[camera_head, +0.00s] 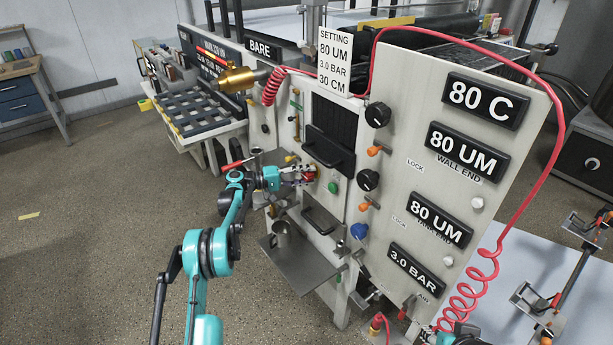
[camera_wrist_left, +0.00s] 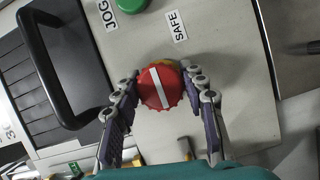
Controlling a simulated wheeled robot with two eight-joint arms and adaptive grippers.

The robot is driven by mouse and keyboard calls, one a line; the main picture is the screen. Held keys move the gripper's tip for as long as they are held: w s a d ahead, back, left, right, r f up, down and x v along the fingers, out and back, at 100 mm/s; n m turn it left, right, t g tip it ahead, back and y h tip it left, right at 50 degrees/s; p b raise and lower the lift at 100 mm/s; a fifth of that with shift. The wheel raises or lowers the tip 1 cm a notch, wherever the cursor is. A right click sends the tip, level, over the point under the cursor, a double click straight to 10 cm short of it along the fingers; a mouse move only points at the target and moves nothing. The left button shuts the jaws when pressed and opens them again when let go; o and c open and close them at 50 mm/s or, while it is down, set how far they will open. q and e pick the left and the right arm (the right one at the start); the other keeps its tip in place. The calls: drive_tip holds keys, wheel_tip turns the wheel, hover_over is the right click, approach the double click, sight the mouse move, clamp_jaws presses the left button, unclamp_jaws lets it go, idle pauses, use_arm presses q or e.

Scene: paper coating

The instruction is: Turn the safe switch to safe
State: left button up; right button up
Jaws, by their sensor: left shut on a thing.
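The safe switch is a round red knob (camera_wrist_left: 161,90) with a white bar, on the grey panel in the left wrist view. Its bar leans a little left at the top, its upper end pointing between the JOG label (camera_wrist_left: 107,15) and the SAFE label (camera_wrist_left: 176,27). My left gripper (camera_wrist_left: 161,97) has a finger on each side of the knob and is shut on it.
A green button (camera_head: 333,187) is beside the knob. A black handle (camera_wrist_left: 62,65) stands out from the panel on the left in the wrist view. Open floor lies to the left.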

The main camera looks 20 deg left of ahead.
use_arm(q)
drive_tip(key=o, duration=1.2)
drive_tip(key=shift+c, duration=0.2)
drive_tip(key=v, duration=1.2)
drive_tip(key=shift+w, duration=0.1)
